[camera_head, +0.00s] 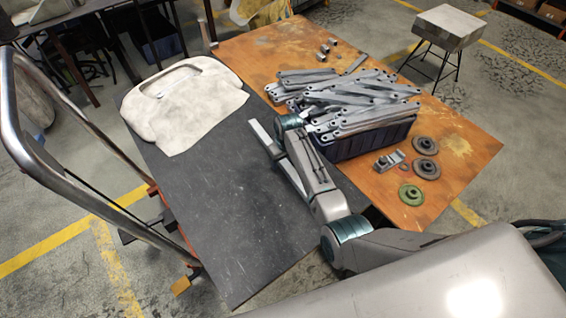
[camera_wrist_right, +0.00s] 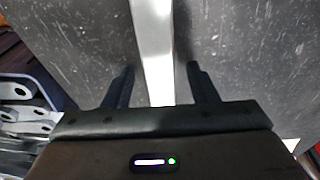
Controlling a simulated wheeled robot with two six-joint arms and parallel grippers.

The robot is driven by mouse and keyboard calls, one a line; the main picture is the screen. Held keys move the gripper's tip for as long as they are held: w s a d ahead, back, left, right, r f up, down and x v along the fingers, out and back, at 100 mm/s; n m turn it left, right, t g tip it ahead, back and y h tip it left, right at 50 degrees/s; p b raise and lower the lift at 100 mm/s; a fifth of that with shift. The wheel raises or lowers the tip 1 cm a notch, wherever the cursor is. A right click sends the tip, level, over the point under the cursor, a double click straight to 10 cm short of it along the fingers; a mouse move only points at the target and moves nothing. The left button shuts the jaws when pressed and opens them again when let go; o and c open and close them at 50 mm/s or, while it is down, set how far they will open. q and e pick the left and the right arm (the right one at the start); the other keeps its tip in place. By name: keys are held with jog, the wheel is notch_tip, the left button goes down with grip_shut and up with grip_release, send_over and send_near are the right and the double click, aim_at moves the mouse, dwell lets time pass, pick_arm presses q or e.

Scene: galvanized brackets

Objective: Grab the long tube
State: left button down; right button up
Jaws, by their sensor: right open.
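The long tube (camera_head: 259,134) is a light grey metal bar. It lies on the dark top of the cart (camera_head: 200,215), near the edge beside the orange table. My right gripper (camera_wrist_right: 159,70) is open. In the right wrist view the tube (camera_wrist_right: 154,35) runs between its two dark fingers, with a gap on each side. In the head view my right arm covers part of the tube and much of the gripper. My left gripper does not show.
A dark blue crate (camera_head: 345,147) heaped with galvanized brackets (camera_head: 350,98) stands on the orange table (camera_head: 455,150). Several discs lie near it, one green (camera_head: 411,194). A pale cloth item (camera_head: 190,100) lies at the cart's far end. The cart's near middle is clear.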

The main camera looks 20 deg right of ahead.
grip_shut()
jog(key=shift+w, duration=0.1)
jog(key=shift+r, duration=0.1)
